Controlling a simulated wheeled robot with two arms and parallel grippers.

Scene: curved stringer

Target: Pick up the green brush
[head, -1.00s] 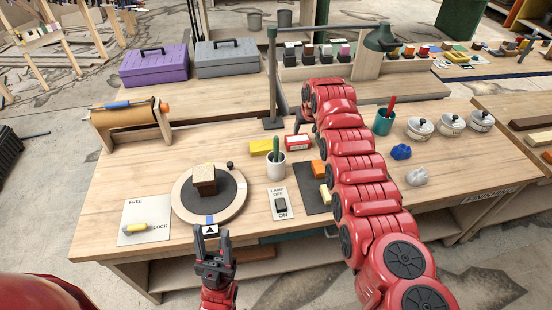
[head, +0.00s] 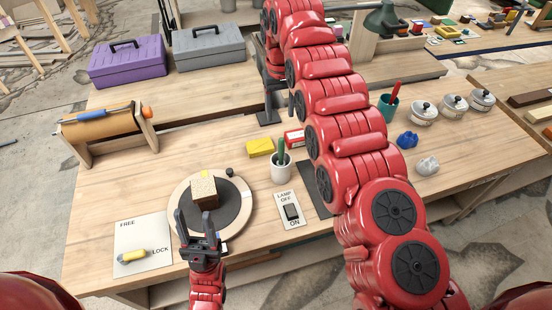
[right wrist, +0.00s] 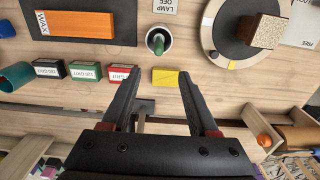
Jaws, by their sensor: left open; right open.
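The green brush (head: 281,152) stands handle-up in a white cup (head: 281,171) on the bench. In the right wrist view the brush (right wrist: 157,42) and cup (right wrist: 150,50) lie beyond my fingertips, near the top centre. My right gripper (right wrist: 160,80) is open and empty, apart from the brush; the yellow block (right wrist: 168,78) appears behind its fingertips. My left gripper (head: 196,217) is open at the front edge of the round turntable (head: 240,229), near the speckled block (head: 204,190).
A lamp switch panel (head: 291,210) lies in front of the cup. A red-labelled box (head: 294,138) and yellow block stand behind it. A teal cup (head: 387,107) and lidded pots (head: 424,112) stand to the right.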

